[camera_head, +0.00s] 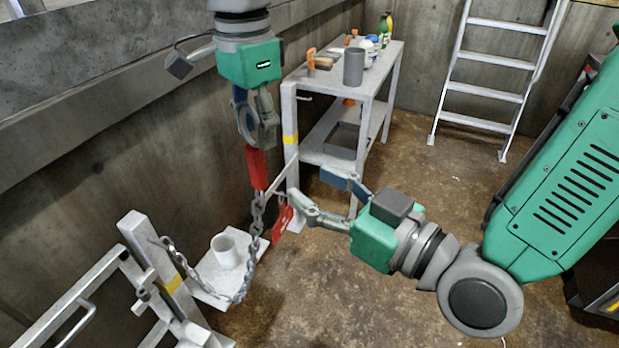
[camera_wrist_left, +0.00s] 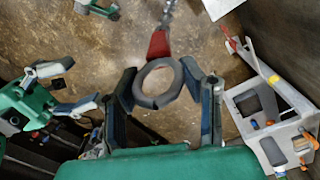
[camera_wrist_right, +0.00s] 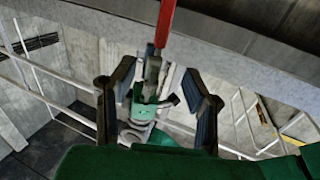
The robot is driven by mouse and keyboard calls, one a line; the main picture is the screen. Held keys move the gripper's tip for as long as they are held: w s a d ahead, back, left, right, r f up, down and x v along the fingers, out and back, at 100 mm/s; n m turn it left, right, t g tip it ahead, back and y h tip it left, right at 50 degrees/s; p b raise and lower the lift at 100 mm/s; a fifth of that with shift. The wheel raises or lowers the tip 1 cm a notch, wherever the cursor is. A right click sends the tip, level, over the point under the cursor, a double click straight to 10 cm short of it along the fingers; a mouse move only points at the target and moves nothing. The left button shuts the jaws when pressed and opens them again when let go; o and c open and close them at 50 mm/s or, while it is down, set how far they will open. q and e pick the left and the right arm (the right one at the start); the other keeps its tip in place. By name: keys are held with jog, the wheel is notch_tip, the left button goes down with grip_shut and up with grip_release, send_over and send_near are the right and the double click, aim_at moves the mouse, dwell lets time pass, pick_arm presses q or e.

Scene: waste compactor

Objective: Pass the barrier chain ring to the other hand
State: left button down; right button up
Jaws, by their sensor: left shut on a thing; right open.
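The grey barrier chain ring (camera_head: 247,122) is in my left gripper (camera_head: 252,118), which hangs from the top of the head view. In the left wrist view the ring (camera_wrist_left: 139,94) sits between the two fingers. A red link (camera_head: 257,168) hangs below it, with the chain (camera_head: 257,217) running down from it. My right gripper (camera_head: 312,190) is open and empty, lower and to the right of the ring. It also shows at the left in the left wrist view (camera_wrist_left: 48,90). In the right wrist view a red piece (camera_wrist_right: 165,22) shows beyond the fingers.
The chain loops down to a white post (camera_head: 140,240) at the lower left. A second red piece (camera_head: 282,226) hangs near my right fingertips. A white table (camera_head: 295,92) with bottles stands behind. A ladder (camera_head: 485,88) leans at the back wall.

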aim_at(262, 153)
jog(key=x, duration=1.2)
jog(key=shift+r, duration=0.2)
pick_arm(q)
jog(key=shift+d, duration=0.1)
pick_arm(e)
jog(key=shift+d, duration=0.1)
grip_shut()
pick_arm(q)
jog(key=c, duration=0.9)
grip_release()
jog(key=shift+r, duration=0.1)
